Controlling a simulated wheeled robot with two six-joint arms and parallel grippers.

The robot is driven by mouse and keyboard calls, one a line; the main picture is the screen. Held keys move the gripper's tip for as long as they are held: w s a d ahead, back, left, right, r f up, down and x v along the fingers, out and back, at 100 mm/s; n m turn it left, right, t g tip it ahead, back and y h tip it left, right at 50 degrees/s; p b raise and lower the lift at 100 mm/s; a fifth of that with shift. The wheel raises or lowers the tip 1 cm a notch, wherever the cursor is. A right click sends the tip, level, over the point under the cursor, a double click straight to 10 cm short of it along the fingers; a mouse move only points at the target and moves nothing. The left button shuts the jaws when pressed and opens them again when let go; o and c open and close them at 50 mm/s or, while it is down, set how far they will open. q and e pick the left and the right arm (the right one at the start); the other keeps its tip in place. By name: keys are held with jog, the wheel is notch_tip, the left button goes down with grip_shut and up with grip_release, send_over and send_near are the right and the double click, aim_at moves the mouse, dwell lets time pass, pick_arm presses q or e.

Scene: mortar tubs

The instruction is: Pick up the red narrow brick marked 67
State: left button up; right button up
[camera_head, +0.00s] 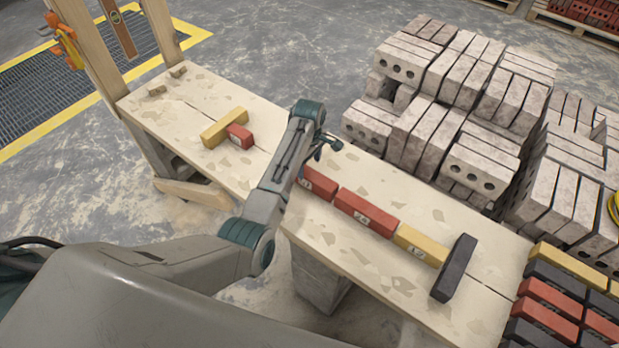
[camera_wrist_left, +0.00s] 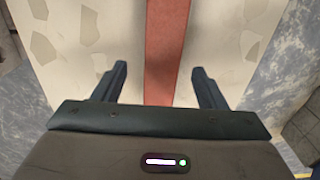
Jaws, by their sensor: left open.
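A red brick (camera_head: 319,184) lies on the pale board, its left end hidden behind my left arm; its mark is only partly visible. A longer red brick (camera_head: 367,211) lies in line with it, and a short red brick (camera_head: 240,136) lies against a yellow one at the left. I cannot read 67 surely on any of them. My left gripper (camera_head: 326,147) is open over the board. In the left wrist view a red brick (camera_wrist_left: 164,50) runs lengthwise between its spread fingers (camera_wrist_left: 161,82), with gaps on both sides; no mark shows there.
The board (camera_head: 340,255) also holds a yellow brick (camera_head: 420,244), a black brick (camera_head: 454,268) and another yellow brick (camera_head: 224,127). Grey block stacks (camera_head: 440,110) stand behind it. Coloured bricks (camera_head: 555,290) are stacked at the right. A wooden post (camera_head: 165,35) rises at the left.

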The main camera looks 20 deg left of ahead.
aim_at(309, 173)
pick_arm(q)
jog(key=f, duration=0.4)
jog(key=shift+s+d+f+p, duration=0.1)
jog(key=shift+s+f+p, duration=0.1)
jog(key=shift+f+p, duration=0.2)
grip_shut()
jog(key=shift+r, duration=0.1)
